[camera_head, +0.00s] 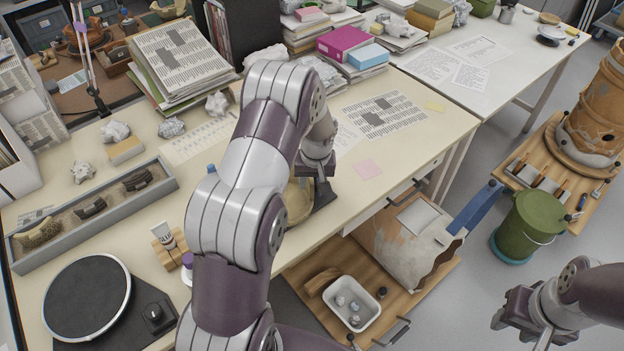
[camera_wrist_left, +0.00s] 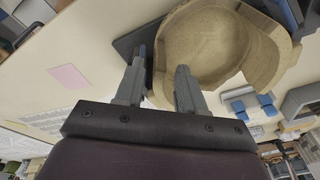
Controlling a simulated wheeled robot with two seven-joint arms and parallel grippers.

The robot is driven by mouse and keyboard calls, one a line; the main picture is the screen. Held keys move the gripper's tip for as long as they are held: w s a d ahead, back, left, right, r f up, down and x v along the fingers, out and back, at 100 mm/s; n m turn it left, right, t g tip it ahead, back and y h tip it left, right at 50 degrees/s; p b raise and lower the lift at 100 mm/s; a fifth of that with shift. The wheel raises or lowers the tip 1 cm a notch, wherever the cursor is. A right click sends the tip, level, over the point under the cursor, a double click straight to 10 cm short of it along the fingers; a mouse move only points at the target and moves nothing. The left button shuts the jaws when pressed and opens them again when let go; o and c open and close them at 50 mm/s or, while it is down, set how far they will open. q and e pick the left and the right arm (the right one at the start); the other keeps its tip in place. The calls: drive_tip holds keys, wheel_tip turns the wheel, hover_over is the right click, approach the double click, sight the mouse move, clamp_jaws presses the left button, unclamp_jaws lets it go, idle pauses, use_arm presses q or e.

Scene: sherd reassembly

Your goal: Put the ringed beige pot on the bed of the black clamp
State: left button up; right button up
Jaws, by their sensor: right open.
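The beige pot (camera_wrist_left: 212,45), a broken open bowl with a jagged rim, shows in the left wrist view. In the head view only part of the pot (camera_head: 298,203) shows behind my left arm. A flat black plate, seemingly the clamp's bed (camera_wrist_left: 128,42), reaches out from under the pot; in the head view its dark edge (camera_head: 325,195) shows right of the pot. My left gripper (camera_wrist_left: 161,62) has its fingers apart at the pot's near-left rim, one on each side of the wall. Contact with the wall is unclear. My right gripper (camera_head: 503,318) is open and empty, away from the table.
A grey sherd tray (camera_head: 100,212) and a black turntable (camera_head: 87,298) lie on the left of the table. Papers (camera_head: 385,114) and a pink note (camera_head: 368,170) lie right of the pot. Blue-tipped grey clips (camera_wrist_left: 252,104) lie beside the pot.

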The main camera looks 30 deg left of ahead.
use_arm(q)
drive_tip(key=shift+r, duration=0.1)
wheel_tip(320, 180, up, 12)
drive_tip(key=s+d, duration=0.2)
drive_tip(key=s+d+m, duration=0.3)
drive_tip(key=s+d, duration=0.2)
drive_tip(key=s, duration=0.4)
drive_tip(key=s+d+m+h, duration=0.1)
drive_tip(key=s+d+m, duration=0.2)
drive_tip(key=s, duration=0.6)
drive_tip(key=shift+d+m, duration=0.3)
drive_tip(key=shift+d, duration=0.75)
drive_tip(key=shift+s, duration=0.1)
